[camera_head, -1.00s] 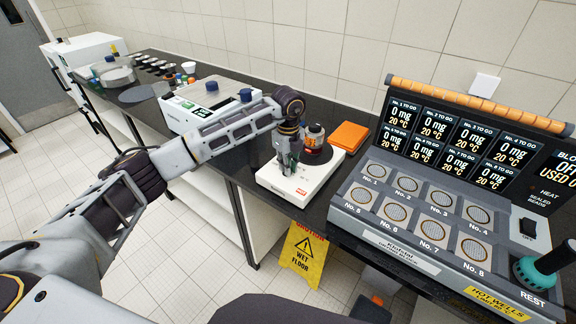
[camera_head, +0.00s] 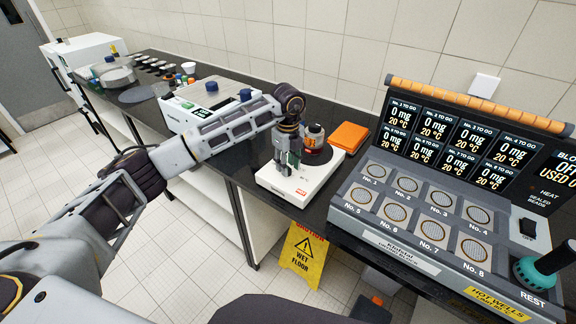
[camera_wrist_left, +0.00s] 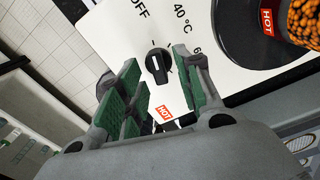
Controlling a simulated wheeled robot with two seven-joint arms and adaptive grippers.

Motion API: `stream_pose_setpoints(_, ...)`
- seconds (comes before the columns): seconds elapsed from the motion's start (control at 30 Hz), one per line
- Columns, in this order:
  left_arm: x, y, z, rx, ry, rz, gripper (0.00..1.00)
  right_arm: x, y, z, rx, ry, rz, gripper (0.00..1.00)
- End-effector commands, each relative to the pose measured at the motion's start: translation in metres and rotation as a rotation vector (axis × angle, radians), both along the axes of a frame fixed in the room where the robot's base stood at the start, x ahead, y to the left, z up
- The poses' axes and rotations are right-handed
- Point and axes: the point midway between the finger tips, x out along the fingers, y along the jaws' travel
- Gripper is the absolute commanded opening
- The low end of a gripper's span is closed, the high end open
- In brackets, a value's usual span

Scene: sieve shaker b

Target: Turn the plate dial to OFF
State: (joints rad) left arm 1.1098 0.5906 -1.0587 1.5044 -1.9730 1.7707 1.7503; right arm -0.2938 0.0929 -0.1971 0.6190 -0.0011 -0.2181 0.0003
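The white hot plate (camera_head: 305,188) stands on the dark bench. Its black plate dial (camera_wrist_left: 157,66) shows in the wrist view, with OFF printed to its upper left and 40 °C to its upper right. The dial has a white mark; I cannot tell exactly which setting it points to. My left gripper (camera_head: 285,168) points down over the front of the hot plate and hides the dial in the head view. In the wrist view its green-padded fingers (camera_wrist_left: 158,86) are apart, with the dial showing between them. My right gripper is not in view.
A vessel of orange beads (camera_wrist_left: 303,22) sits on the black round heating top (camera_wrist_left: 240,70). An orange block (camera_head: 349,136) lies behind the hot plate. The hot-wells console (camera_head: 400,250) stands close on the right, and a white instrument (camera_head: 180,115) on the left.

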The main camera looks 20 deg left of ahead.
Motion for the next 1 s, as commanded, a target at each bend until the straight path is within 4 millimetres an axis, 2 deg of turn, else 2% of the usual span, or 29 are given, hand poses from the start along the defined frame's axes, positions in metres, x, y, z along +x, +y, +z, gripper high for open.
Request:
stream_pose_setpoints(0.7, 0.001, 0.000, 0.096, 0.000, -0.002, 0.000, 0.35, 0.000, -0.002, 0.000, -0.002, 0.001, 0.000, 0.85)
stream_pose_setpoints(1.0, 0.000, 0.000, 0.112, -0.001, -0.001, 0.000, 0.35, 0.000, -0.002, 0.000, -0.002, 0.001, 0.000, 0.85)
